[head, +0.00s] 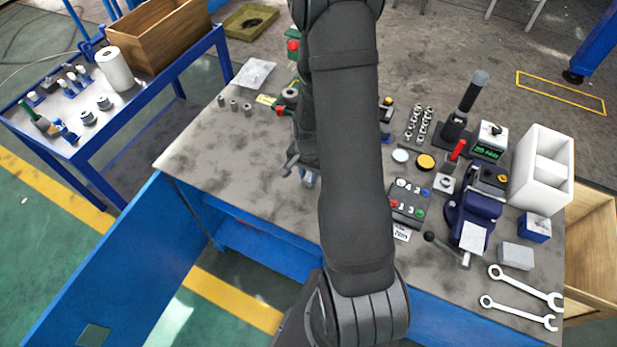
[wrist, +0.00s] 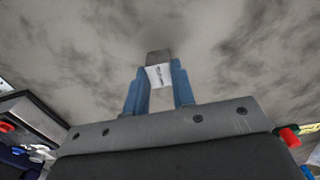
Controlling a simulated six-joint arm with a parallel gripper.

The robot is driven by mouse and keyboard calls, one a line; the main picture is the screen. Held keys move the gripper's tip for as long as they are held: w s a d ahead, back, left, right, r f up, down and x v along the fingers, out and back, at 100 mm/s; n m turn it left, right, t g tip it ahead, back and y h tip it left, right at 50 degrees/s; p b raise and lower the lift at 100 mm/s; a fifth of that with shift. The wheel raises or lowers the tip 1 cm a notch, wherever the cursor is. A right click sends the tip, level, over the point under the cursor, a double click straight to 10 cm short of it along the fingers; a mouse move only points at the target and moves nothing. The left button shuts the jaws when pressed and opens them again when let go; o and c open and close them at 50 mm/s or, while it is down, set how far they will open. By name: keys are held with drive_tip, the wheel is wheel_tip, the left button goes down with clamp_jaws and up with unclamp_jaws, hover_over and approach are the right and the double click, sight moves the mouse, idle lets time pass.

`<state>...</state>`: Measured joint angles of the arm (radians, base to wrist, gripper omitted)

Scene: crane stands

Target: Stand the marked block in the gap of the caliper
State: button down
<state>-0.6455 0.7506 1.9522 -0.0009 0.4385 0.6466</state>
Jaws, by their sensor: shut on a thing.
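My gripper (wrist: 160,72) has blue fingers, closed on the sides of a small grey block (wrist: 159,57) in the wrist view. The block carries a white label with dark print on the face toward the camera. Bare mottled bench top lies behind the block; its height above the bench is hard to judge. In the head view my gripper (head: 308,180) is mostly hidden behind my dark arm, over the middle of the bench. I cannot clearly make out the caliper in either view; my arm covers part of the bench.
The bench top (head: 200,150) is clear at left. Small grey cylinders (head: 234,105) stand at the back left.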

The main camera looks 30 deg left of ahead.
sight(308, 177)
drive_tip(key=shift+r, duration=0.85)
wheel_tip(308, 177, up, 2)
drive_tip(key=shift+r, duration=0.25)
drive_tip(key=w+d+r, duration=0.1)
drive_tip(key=d+r, duration=0.6)
drive_tip(key=d, duration=0.4)
drive_tip(key=w+d+m, duration=0.3)
drive_tip(key=w+m, duration=0.3)
drive_tip(key=w, duration=0.5)
drive_tip(key=w+d+m, duration=0.3)
drive_tip(key=w+m, duration=0.3)
drive_tip(key=w, duration=0.5)
drive_tip(key=w+d+m, duration=0.3)
drive_tip(key=w+m, duration=0.3)
drive_tip(key=w, duration=0.4)
drive_tip(key=w+a+f, duration=0.1)
drive_tip(key=a+f, duration=0.1)
drive_tip(key=a, duration=0.1)
drive_tip(key=w+a+f, duration=0.1)
drive_tip(key=a+f, duration=0.1)
drive_tip(key=a, duration=0.2)
drive_tip(key=w+a+f, duration=0.1)
drive_tip(key=w+a, duration=0.1)
drive_tip(key=a, duration=0.1)
drive_tip(key=shift+a+f, duration=0.15)
drive_tip(key=shift+f, duration=0.25)
drive_tip(key=shift+a+f, duration=0.1)
drive_tip(key=shift+f, duration=1.95)
